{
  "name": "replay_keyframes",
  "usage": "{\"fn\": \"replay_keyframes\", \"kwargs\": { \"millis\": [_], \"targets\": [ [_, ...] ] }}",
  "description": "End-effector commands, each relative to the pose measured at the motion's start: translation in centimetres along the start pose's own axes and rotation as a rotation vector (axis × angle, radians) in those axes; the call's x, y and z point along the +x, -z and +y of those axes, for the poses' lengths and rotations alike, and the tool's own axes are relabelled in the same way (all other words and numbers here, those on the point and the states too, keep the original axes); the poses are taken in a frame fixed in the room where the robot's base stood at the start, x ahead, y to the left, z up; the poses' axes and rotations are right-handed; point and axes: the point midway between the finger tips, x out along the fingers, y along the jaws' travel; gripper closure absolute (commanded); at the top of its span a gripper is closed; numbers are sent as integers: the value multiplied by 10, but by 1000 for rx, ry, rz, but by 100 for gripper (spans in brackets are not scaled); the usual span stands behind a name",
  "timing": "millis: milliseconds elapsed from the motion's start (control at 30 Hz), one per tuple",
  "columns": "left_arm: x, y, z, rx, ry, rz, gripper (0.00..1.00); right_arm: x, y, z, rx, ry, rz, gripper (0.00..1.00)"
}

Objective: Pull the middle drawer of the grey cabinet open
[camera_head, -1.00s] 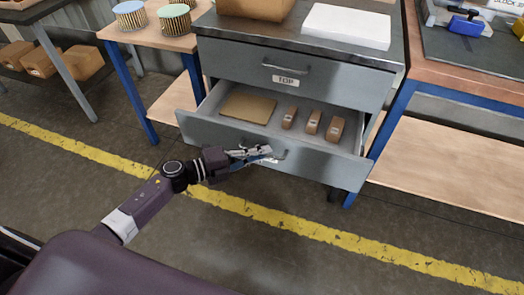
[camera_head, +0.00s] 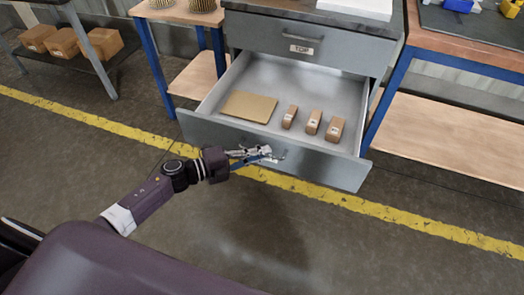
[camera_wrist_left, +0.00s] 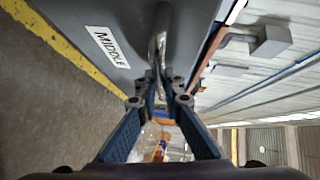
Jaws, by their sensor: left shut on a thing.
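The grey cabinet (camera_head: 300,42) stands at the top centre of the head view, its top drawer closed and labelled TOP. The drawer below it, the middle drawer (camera_head: 210,128), is pulled well out. In the left wrist view its front (camera_wrist_left: 105,20) carries the label MIDDLE. My left gripper (camera_head: 268,153) is shut on the drawer's bar handle (camera_wrist_left: 158,50), whose bar runs between the fingertips in the wrist view. Inside the drawer lie a flat brown cardboard piece (camera_head: 249,106) and three small brown boxes (camera_head: 313,122). My right gripper is not in view.
A wooden table with blue legs (camera_head: 155,70) stands left of the cabinet and a workbench (camera_head: 470,45) stands right. A shelf with cardboard boxes (camera_head: 65,43) is at the upper left. The floor with a yellow line (camera_head: 400,219) is clear before the drawer.

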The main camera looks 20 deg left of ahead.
Motion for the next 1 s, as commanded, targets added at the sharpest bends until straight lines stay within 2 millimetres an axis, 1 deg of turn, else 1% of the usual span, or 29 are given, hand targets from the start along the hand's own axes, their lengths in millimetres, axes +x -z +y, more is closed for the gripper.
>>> {"fn": "replay_keyframes", "kwargs": {
  "millis": [433, 467, 600, 633, 867, 1000],
  "targets": [
    [-1, 0, 0, 0, 0, -2, 100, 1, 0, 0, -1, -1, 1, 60],
    [-1, 0, 0, 0, 0, -2, 92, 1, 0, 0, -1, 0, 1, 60],
    [-1, 0, 0, 0, 0, -2, 76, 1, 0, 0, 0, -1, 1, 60],
    [-1, 0, 0, 0, 0, -2, 75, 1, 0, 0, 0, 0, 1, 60],
    [-1, 0, 0, 0, 1, -1, 75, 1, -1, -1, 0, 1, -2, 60],
    [-9, 0, 0, 0, 0, -2, 75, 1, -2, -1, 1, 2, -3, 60]
  ]
}}
